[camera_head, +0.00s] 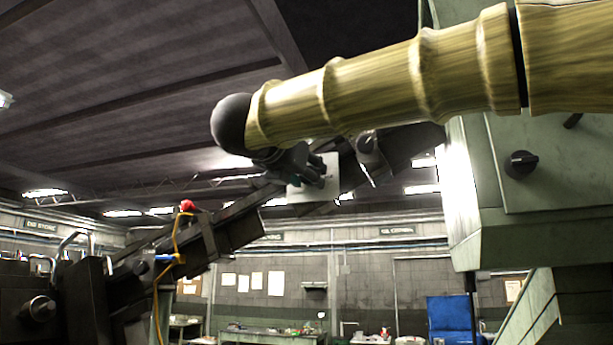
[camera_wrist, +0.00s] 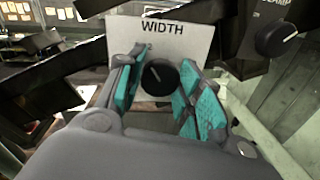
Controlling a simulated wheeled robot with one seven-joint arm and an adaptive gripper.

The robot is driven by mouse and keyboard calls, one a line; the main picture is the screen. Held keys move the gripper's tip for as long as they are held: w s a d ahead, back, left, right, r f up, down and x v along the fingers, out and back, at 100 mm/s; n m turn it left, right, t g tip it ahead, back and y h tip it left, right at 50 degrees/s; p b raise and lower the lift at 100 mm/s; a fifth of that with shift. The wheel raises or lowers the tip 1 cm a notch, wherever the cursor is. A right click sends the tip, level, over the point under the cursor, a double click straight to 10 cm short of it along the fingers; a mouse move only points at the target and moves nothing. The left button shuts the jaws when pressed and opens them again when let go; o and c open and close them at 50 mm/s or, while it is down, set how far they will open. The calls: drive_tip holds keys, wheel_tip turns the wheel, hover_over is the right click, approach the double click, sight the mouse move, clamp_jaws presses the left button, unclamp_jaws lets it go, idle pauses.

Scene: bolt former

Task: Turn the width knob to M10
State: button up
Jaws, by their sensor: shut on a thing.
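The width knob (camera_wrist: 160,78) is round and black, on a white plate (camera_wrist: 188,38) headed WIDTH in the wrist view. A pale line on the knob points to the upper left. A small "2" shows just above it; the other markings are hidden or too small to read. My gripper (camera_wrist: 157,88) has its teal-padded fingers on both sides of the knob, shut on it. In the head view my gripper (camera_head: 302,168) is in front of the white plate (camera_head: 328,188), and the knob cannot be made out there.
Another black knob (camera_wrist: 275,39) is on the panel to the right. A similar knob (camera_head: 521,163) shows on the green machine housing (camera_head: 560,200). Dark machine beams (camera_head: 225,230) run diagonally beside the plate. A red button (camera_head: 187,206) and yellow cable are at left.

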drive_tip(key=n+b, duration=0.1)
drive_tip(key=n, duration=0.4)
drive_tip(key=n+t+b, duration=0.1)
drive_tip(key=n+b, duration=0.1)
drive_tip(key=n, duration=0.4)
drive_tip(key=shift+y, duration=0.3)
drive_tip(key=shift+n, duration=0.4)
drive_tip(key=o, duration=1)
drive_tip(key=shift+o, duration=0.2)
drive_tip(key=shift+f, duration=0.1)
drive_tip(key=v, duration=1.2)
drive_tip(key=shift+b, duration=0.3)
drive_tip(key=shift+d+f, duration=0.1)
drive_tip(key=shift+f, duration=0.05)
